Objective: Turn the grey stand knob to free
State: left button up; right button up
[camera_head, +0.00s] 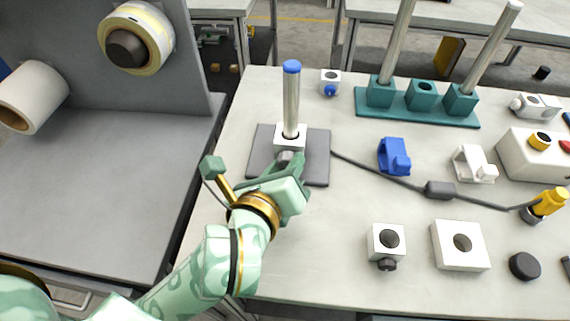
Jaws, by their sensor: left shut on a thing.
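The grey stand knob (285,157) sits on the front of a white block (290,138) at the foot of an upright silver post (291,103) with a blue cap. The block stands on a dark grey base plate (317,163) on the table. My left gripper (287,164) comes in from the lower left and is shut on the knob, its fingers partly hiding it. The knob's exact turn angle cannot be made out. My right gripper is not in view.
A dark cable with an inline box (440,190) runs right from the base plate. A blue bracket (394,156), a white bracket (473,164) and a white knobbed block (386,242) lie to the right. A teal rack (419,107) holds posts behind.

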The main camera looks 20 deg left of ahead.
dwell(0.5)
pick_arm(q)
jog(key=o, duration=1)
jog(key=shift+c, duration=0.2)
jog(key=shift+d, duration=0.1)
jog(key=shift+f, duration=0.15)
